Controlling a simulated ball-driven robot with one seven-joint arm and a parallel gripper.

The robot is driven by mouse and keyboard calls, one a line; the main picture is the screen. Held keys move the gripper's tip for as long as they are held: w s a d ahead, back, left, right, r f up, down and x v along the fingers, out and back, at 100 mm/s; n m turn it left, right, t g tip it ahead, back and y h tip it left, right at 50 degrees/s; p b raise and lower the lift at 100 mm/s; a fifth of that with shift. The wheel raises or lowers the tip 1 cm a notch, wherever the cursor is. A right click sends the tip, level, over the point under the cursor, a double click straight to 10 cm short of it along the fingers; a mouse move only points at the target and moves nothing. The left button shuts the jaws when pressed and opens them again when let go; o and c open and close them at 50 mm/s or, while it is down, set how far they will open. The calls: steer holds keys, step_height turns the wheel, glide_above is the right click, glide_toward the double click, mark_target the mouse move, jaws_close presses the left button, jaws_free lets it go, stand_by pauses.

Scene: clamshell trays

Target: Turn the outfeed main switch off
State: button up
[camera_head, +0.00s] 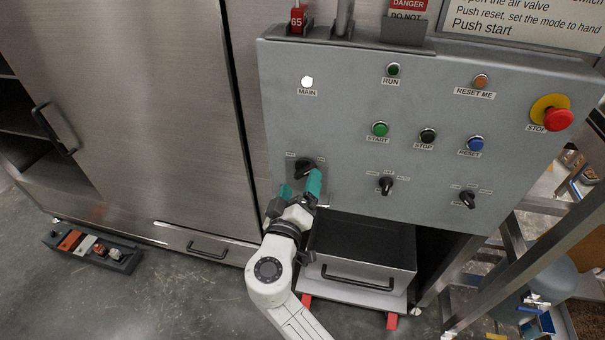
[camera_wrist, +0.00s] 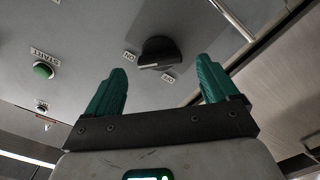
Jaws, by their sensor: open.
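The outfeed main switch is a black rotary knob (camera_head: 305,166) low on the left of the grey control panel (camera_head: 340,110). In the wrist view the same knob (camera_wrist: 160,52) shows between an ON label and an OFF label, with a white mark on its side nearer ON. My gripper (camera_head: 300,186) has teal fingers spread apart, just below and in front of the knob. In the wrist view my gripper (camera_wrist: 161,70) is empty, with the knob beyond and between its fingertips, apparently not touched.
Two smaller selector knobs (camera_head: 386,185) (camera_head: 467,198) sit to the right. The MAIN lamp (camera_head: 307,82) looks white and lit. A red stop button (camera_head: 558,119) is at the far right. An open drawer (camera_head: 360,262) juts out below the panel. A small tray (camera_head: 92,250) lies on the floor at left.

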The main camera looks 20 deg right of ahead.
mark_target(304, 176)
steer(key=shift+x, duration=1.7)
steer(key=shift+s, duration=0.1)
steer(key=shift+c, duration=0.5)
steer(key=c, duration=1)
steer(key=shift+o, duration=0.2)
